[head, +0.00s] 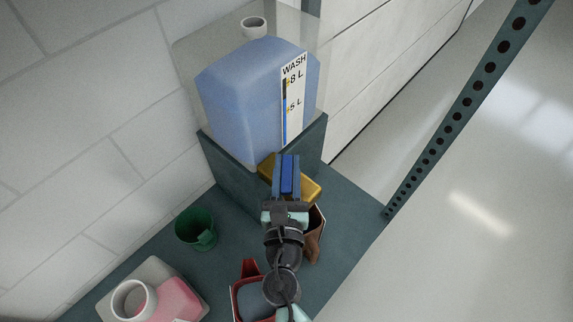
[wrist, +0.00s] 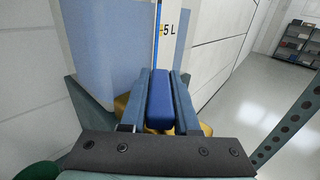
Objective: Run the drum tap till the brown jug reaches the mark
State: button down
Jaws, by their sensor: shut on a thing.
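The drum (head: 240,100) is a clear tank of blue liquid marked WASH, with a white scale strip (head: 293,100) showing 8 L and 5 L. It also shows in the wrist view (wrist: 100,45). A blue tap lever (wrist: 160,100) sticks out in front of a yellow tap body (head: 310,191). My gripper (head: 287,170) is shut on the lever, one finger on each side. The brown jug (head: 316,240) stands below the tap, mostly hidden by my gripper and arm. Its mark, its liquid level and any stream from the tap are hidden.
A green cup (head: 196,230) stands left of my arm. A red jug (head: 247,290) with grey-blue contents stands near my arm. A white-capped container of pink liquid (head: 175,297) is at lower left. A perforated dark post (head: 450,110) rises on the right; a white wall is on the left.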

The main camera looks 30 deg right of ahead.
dwell(0.3)
jog(key=c, duration=0.7)
grip_release()
jog(key=shift+b+v, duration=2.1)
jog(key=shift+v, duration=4.4)
